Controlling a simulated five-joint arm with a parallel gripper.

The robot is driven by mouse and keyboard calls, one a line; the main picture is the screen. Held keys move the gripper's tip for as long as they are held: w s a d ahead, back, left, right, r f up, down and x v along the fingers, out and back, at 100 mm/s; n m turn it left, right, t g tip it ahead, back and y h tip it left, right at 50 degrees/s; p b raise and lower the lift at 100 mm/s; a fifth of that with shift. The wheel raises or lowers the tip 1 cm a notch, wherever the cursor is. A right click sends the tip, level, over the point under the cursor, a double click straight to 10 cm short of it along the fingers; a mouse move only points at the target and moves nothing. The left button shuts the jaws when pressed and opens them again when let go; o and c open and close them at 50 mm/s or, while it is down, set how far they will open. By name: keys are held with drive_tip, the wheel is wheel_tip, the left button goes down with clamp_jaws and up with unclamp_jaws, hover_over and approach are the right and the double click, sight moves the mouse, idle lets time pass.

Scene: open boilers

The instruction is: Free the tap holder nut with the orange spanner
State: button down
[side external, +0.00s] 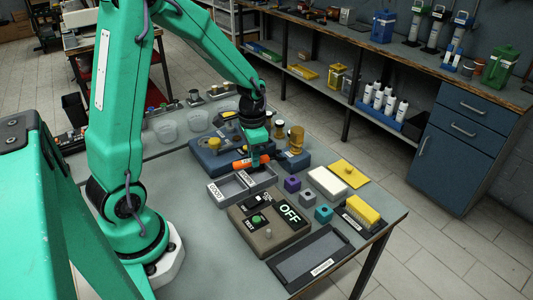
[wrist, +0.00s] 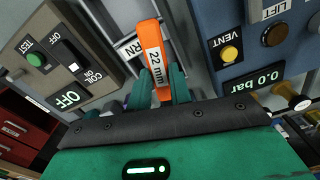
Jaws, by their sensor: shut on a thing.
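The orange spanner (side external: 250,161) is in my gripper (side external: 257,152). In the wrist view the spanner (wrist: 154,58) is marked 22 mm and stands up between the two green fingers (wrist: 158,88), which are shut on it. It is above the grey labelled trays, in front of the blue boiler unit (side external: 205,160). A brass fitting (side external: 296,139) stands on the boiler's right part. In the wrist view the boiler panel has a yellow VENT button (wrist: 229,53) and a display (wrist: 252,80) reading 0.0 bar. I cannot tell which part is the tap holder nut.
Two grey trays (side external: 227,188) lie below the spanner. A brown control box (side external: 240,225) with a green TEST button and an OFF display (side external: 291,213) is in front.

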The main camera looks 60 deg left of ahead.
drive_tip(key=shift+s+a+f, duration=0.1)
drive_tip(key=shift+s+a, duration=0.05)
drive_tip(key=shift+a, duration=0.55)
drive_tip(key=shift+s+a+f, duration=0.1)
drive_tip(key=shift+a, duration=0.55)
drive_tip(key=shift+w+d, duration=0.1)
drive_tip(key=shift+w, duration=0.15)
drive_tip(key=shift+w+d, duration=0.2)
drive_tip(key=shift+w, duration=0.5)
drive_tip(key=shift+w+d, duration=0.2)
drive_tip(key=shift+w, duration=0.5)
drive_tip(key=shift+w+d, duration=0.25)
drive_tip(key=shift+w, duration=0.6)
drive_tip(key=shift+w+d, duration=0.2)
drive_tip(key=shift+w, duration=0.65)
idle(1.1)
drive_tip(key=shift+d, duration=0.1)
idle(0.4)
